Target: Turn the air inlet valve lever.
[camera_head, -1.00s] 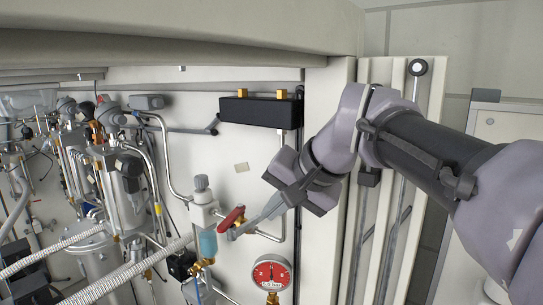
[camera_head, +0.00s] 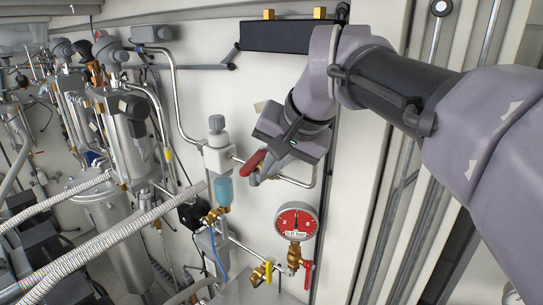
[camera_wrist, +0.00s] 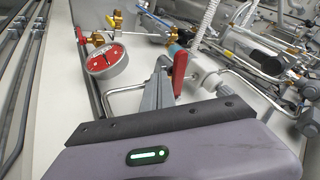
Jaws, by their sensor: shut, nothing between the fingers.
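A red lever (camera_head: 252,160) sits on a valve on the pipe right of a small filter with a blue bowl (camera_head: 223,190). In the wrist view the red lever (camera_wrist: 180,72) stands just right of my fingers. My gripper (camera_head: 257,179) is shut and empty, its tips close beside the lever in the head view. In the wrist view my gripper (camera_wrist: 160,68) shows its narrow grey fingers together, pointing away from the camera along the lever's left side. I cannot tell whether they touch it. The valve body is partly hidden by the fingers and the lever.
A red pressure gauge (camera_head: 296,221) hangs below, with a second red lever (camera_head: 308,274) and a yellow lever (camera_head: 268,268) under it. Metal pipes and pump vessels (camera_head: 122,130) fill the left. A black box (camera_head: 290,36) is above.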

